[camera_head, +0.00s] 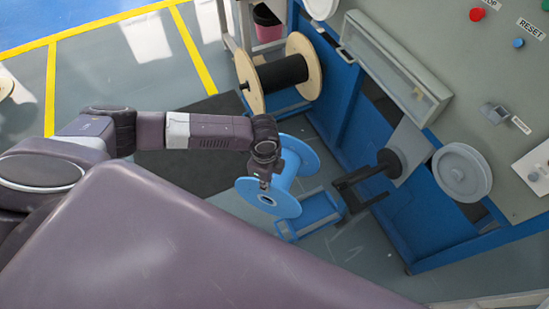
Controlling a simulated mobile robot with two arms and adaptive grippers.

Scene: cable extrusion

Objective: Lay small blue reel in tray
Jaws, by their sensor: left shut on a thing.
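The small blue reel (284,184) is in the middle of the view, with two round flanges and a hub hole in the near one. My left gripper (268,180) is shut on the reel, between its flanges. The reel is over or beside a blue tray (316,212) low near the floor. I cannot tell whether the reel touches the tray. The gripper and the near flange hide part of the reel. My right gripper is not in view.
A large wooden reel with black cable (283,73) stands on a blue frame at the back. A blue and grey machine (400,222) with a grey wheel (462,172) and a dark bracket (362,187) fills the right side. A dark mat (200,165) lies on the floor. Open floor is at the left.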

